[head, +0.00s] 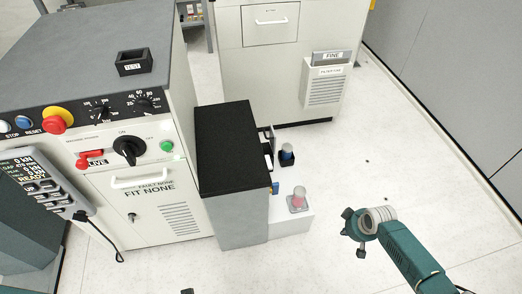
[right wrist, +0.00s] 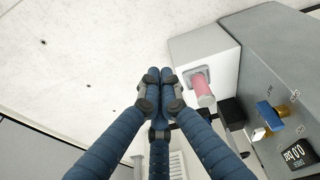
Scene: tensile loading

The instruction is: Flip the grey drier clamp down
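A pink, clear-walled cylinder (head: 298,200) stands on a low white box beside the grey cabinet. In the right wrist view the pink cylinder (right wrist: 204,90) sits on a square grey base (right wrist: 196,76). I cannot make out the grey drier clamp as a separate part or tell its position. My right gripper (head: 359,230) is right of the box in the head view, apart from it. In the right wrist view its blue fingers (right wrist: 160,80) come together at the tips with nothing between them, left of the pink cylinder.
The grey cabinet (head: 240,218) with a black top (head: 232,148) stands left of the white box (head: 292,226). A blue-topped cup (head: 287,155) is behind it. A control machine (head: 150,215) fills the left. The floor (head: 390,150) on the right is largely clear.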

